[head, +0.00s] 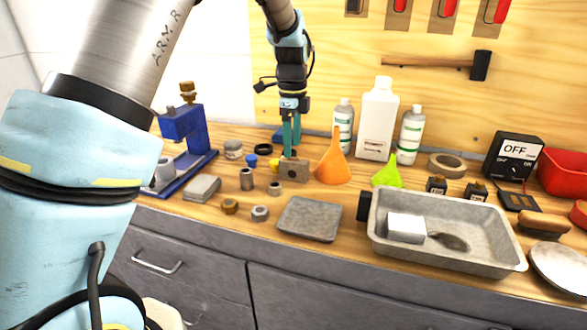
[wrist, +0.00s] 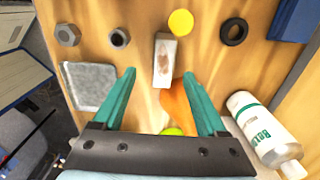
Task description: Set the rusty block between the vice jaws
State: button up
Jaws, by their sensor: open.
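The rusty block (head: 299,174) stands on the wooden bench, small and grey-brown. In the wrist view the block (wrist: 163,62) shows a pale face with a rusty patch, lying ahead of and between the fingertips. My gripper (head: 291,150) points down just above the block in the head view. Its teal fingers are apart and empty in the wrist view (wrist: 160,76). A blue piece also shows at the wrist view's upper right (wrist: 293,18). I cannot make out vice jaws.
An orange funnel (head: 332,164) stands close right of the block. Nuts (head: 247,180), a yellow disc (wrist: 181,22) and a black ring (wrist: 233,31) lie nearby. A blue press-like tool (head: 186,135) stands left; a metal tray (head: 483,257) and bottles (head: 377,125) stand right.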

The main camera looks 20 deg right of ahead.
aim_at(294, 160)
jog(key=shift+w+d+f+p, duration=0.15)
jog(key=shift+f+p, duration=0.4)
jog(key=shift+f, duration=0.8)
jog(key=shift+d+f+p, duration=0.1)
jog(key=shift+f+p, duration=0.4)
jog(key=shift+f, duration=0.8)
grip_shut()
